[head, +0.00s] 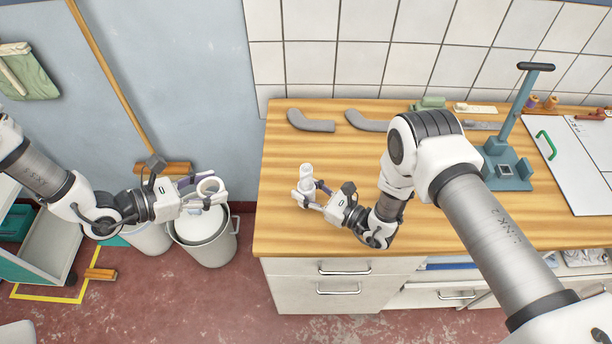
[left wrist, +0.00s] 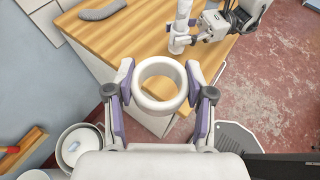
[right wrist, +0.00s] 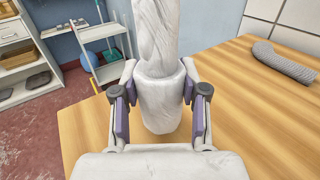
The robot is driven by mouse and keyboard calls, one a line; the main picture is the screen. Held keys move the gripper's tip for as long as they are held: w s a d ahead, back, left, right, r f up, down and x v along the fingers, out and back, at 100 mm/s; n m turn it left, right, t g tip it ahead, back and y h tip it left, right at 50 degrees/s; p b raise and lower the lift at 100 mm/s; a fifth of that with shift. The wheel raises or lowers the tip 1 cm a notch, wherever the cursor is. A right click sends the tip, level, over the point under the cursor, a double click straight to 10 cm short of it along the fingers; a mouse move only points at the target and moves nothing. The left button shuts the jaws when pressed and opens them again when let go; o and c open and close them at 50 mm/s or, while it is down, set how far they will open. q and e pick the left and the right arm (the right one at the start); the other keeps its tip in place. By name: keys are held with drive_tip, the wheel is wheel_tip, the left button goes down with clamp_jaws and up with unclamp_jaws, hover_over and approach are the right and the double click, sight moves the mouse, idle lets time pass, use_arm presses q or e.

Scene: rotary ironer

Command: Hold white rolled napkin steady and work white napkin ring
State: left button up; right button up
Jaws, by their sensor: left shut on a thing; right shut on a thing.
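The white napkin ring (head: 210,187) is in my left gripper (head: 214,196), which is shut on it out over the floor, left of the bench. In the left wrist view the ring (left wrist: 160,102) sits between the two fingers with its hole facing the camera. The white rolled napkin (head: 306,172) stands upright near the bench's left end. My right gripper (head: 308,196) is shut on its lower part. In the right wrist view the napkin (right wrist: 158,95) shows a wider lower part and a narrower upper part. Ring and napkin are well apart.
The wooden bench (head: 340,232) has clear top around the napkin. Two grey curved pieces (head: 311,122) lie behind it. A teal stand (head: 508,165) and a white board (head: 575,160) are to the right. A lidded bin (head: 207,245) stands below my left gripper.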

drive_tip(key=shift+f, duration=0.1)
drive_tip(key=shift+f, duration=1.25)
drive_tip(key=shift+f, duration=0.15)
drive_tip(key=o, duration=0.9)
drive_tip(key=shift+o, duration=0.2)
drive_tip(key=shift+r, duration=0.3)
